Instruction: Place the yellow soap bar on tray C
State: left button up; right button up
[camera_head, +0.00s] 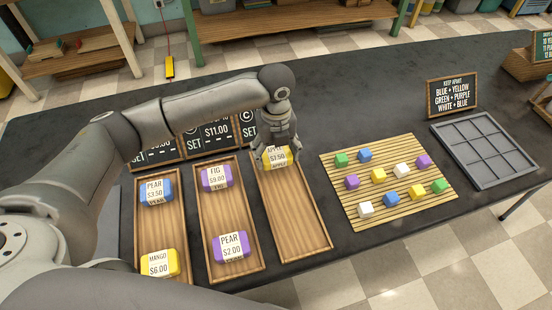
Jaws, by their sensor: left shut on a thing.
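My left gripper (277,153) points down over the far end of the third wooden tray, tray C (297,218). It is shut on a yellow soap bar (279,159) with a white apple label. The bar is inside the tray's outline at its far end; I cannot tell whether it touches the tray floor. The fingers partly cover the bar. The rest of tray C is bare. A sign with a circled C (247,116) stands behind it, partly hidden by the arm. Another yellow bar, labelled mango (160,264), lies at the near end of the leftmost tray.
The leftmost tray (155,226) also holds a blue pear bar (156,192). The middle tray (226,212) holds purple fig (216,178) and pear (231,246) bars. Right of tray C are a slatted mat (335,175) with several coloured cubes, a grey divided tray (485,149) and a sign (452,95).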

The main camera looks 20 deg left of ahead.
aim_at(276, 160)
pick_arm(q)
jog(key=shift+w+f, duration=0.15)
jog(key=shift+f, duration=1.55)
jog(key=shift+f, duration=0.1)
jog(key=o, duration=1.2)
notch_tip(276, 160, up, 12)
jog(key=shift+r, duration=0.1)
